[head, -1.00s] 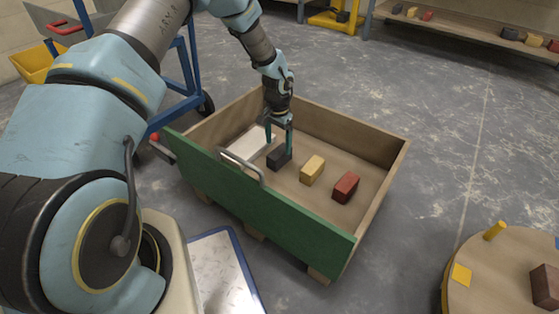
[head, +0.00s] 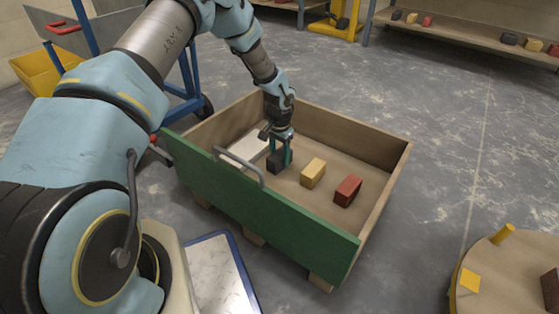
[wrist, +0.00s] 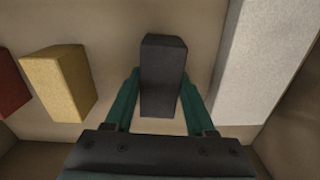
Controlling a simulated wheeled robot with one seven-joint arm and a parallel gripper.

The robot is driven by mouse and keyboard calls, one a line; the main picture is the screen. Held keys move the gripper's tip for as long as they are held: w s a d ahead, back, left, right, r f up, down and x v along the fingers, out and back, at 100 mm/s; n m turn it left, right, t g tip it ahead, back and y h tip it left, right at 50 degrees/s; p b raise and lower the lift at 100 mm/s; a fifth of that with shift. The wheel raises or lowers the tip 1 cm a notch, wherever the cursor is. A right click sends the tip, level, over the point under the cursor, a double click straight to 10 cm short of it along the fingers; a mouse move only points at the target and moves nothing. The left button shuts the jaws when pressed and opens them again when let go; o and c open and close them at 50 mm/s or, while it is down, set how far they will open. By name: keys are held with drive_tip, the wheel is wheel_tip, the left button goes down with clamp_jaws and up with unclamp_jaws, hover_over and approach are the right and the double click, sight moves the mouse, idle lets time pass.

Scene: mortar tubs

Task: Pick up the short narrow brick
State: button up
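A dark grey brick (head: 274,165) lies in the wooden box with a green front (head: 264,215). A yellow brick (head: 312,173) and a red brick (head: 347,190) lie to its right, in a row. My gripper (head: 280,153) reaches down into the box at the dark brick. In the wrist view the dark brick (wrist: 161,78) is between my gripper's two teal fingers (wrist: 160,88), one on each side. The fingers are apart, with narrow gaps showing beside the brick. The yellow brick (wrist: 58,82) shows left of it. I cannot tell the bricks' exact sizes apart.
A pale slab (wrist: 240,65) lies in the box close beside my gripper, right of the dark brick in the wrist view. The box walls (head: 385,190) and metal handle (head: 240,165) stand around the bricks. A round table (head: 510,275) is at the lower right.

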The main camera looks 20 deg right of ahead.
clamp_jaws()
idle(0.5)
